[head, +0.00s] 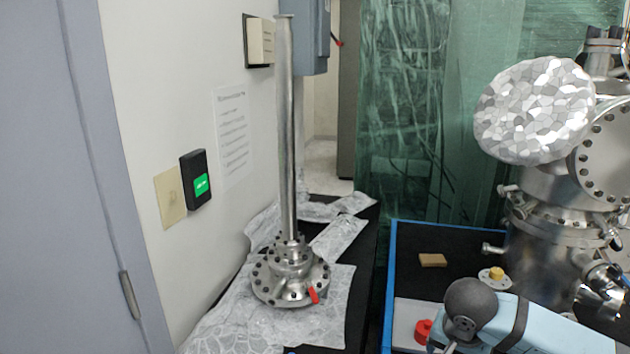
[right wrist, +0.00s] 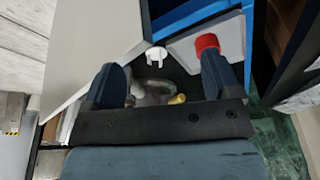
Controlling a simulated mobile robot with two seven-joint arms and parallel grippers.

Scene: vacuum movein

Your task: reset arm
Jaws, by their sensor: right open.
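My right gripper (right wrist: 160,82) shows in the right wrist view with its two dark fingers spread wide and nothing between them. Behind the fingers are a blue-edged dark surface, a red cap and some metal parts, apart from the fingers as far as I can tell. In the head view part of my arm, pale blue with a dark grey rounded joint, comes in at the lower right; its gripper is out of that view. My left gripper is in neither view.
A steel flanged tube (head: 286,150) stands upright on crumpled foil (head: 330,300) at the wall. A foil-covered vacuum chamber (head: 545,215) stands right. A blue-edged dark table (head: 392,262) holds a tan block (head: 432,260) and red cap (head: 423,331), also in the wrist view (right wrist: 207,43).

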